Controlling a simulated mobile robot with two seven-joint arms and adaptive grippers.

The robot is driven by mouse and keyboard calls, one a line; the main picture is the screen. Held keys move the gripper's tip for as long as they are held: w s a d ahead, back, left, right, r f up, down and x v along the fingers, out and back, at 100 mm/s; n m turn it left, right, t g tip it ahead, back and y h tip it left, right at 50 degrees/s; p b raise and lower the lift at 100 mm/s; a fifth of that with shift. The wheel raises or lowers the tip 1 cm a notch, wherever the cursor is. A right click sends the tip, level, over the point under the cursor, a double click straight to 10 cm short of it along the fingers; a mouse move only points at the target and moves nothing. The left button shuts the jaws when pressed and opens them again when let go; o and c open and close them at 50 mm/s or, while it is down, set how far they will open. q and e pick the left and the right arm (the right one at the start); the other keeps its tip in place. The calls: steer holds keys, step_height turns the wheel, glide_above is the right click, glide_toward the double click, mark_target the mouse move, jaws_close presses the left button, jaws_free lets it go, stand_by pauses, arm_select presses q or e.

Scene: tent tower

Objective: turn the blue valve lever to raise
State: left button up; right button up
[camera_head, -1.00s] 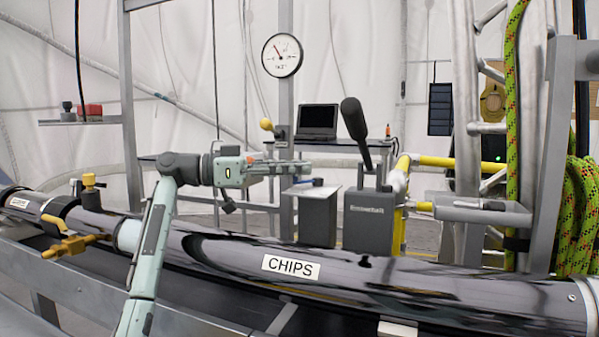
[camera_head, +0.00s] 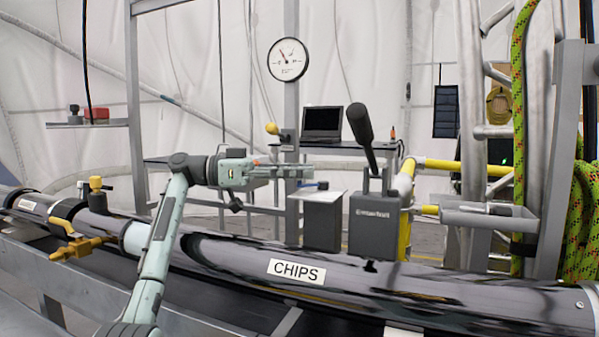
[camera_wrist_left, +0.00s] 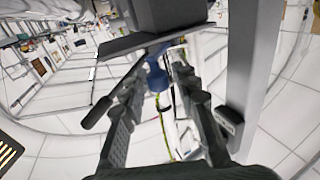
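The blue valve lever (camera_head: 321,185) sits on top of a grey box (camera_head: 322,222) behind the long black pipe. In the left wrist view the blue lever (camera_wrist_left: 157,76) shows beyond my fingertips, roughly in line with the gap between them. My left gripper (camera_head: 306,171) reaches in from the left, its fingertips just above and left of the lever in the head view. In the left wrist view (camera_wrist_left: 156,80) its two dark fingers stand apart with nothing visible gripped. I cannot tell the exact distance to the lever. My right gripper is not in view.
A grey box with a tall black-handled lever (camera_head: 357,122) stands just right of the valve box. The black pipe labelled CHIPS (camera_head: 400,285) runs across the front. A round gauge (camera_head: 287,60) hangs behind. Yellow pipes (camera_head: 437,165) and a green rope (camera_head: 518,110) are at right.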

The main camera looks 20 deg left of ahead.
arm_select(q)
steer(key=shift+o, duration=0.4)
steer(key=v, duration=1.2)
